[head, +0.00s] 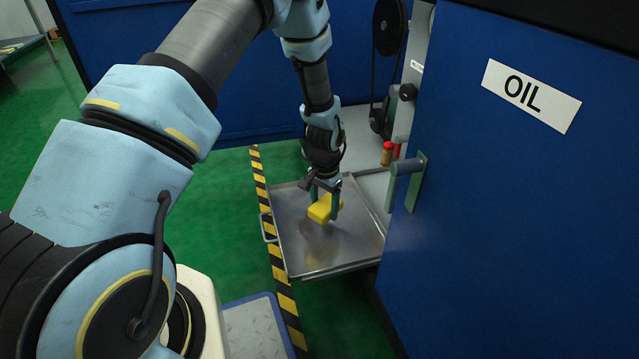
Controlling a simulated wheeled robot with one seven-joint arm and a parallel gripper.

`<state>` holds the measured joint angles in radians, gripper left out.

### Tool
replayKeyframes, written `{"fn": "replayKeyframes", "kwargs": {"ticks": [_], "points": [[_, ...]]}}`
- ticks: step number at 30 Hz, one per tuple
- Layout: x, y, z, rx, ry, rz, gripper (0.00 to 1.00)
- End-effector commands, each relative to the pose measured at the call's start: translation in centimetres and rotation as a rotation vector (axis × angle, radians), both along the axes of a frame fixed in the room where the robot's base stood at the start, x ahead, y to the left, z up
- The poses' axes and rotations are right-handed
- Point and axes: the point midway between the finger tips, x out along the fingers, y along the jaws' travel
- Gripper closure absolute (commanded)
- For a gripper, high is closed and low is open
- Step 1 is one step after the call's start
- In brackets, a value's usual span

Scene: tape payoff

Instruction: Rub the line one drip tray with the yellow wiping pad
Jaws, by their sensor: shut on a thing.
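The yellow wiping pad (320,209) is a small yellow block held between the fingers of my gripper (325,203). My gripper points down and is shut on the pad. The pad is over the middle of a flat metal drip tray (305,253) with a low rim and a handle on its left side. I cannot tell whether the pad touches the tray's floor. A dull brownish patch shows on the tray just below the pad. No line number is readable on the tray.
Yellow-black floor tape (278,273) runs along the tray's left. Green floor (215,235) lies open left.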

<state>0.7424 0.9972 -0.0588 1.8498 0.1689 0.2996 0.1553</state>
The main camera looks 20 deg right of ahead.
Motion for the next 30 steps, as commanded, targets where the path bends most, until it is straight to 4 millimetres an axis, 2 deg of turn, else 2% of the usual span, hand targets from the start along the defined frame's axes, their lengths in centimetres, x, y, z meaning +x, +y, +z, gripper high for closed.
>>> {"fn": "replayKeyframes", "kwargs": {"ticks": [1,6,18,21,23,26,29,30], "points": [[0.0,-0.1,0.9,-0.001,0.000,0.000,0.90],[0.1,-0.2,2.2,-0.001,0.000,0.001,0.90],[0.2,-0.2,2.3,0.000,0.000,0.002,0.90],[0.7,0.4,2.7,0.000,-0.001,0.021,0.90],[1.4,1.3,3.3,0.000,-0.002,0.052,0.90],[3.3,4.2,4.9,0.002,-0.004,0.141,0.90],[5.7,8.6,7.2,0.003,-0.008,0.277,0.90],[6.6,10.7,8.2,0.004,-0.008,0.339,0.90]]}}
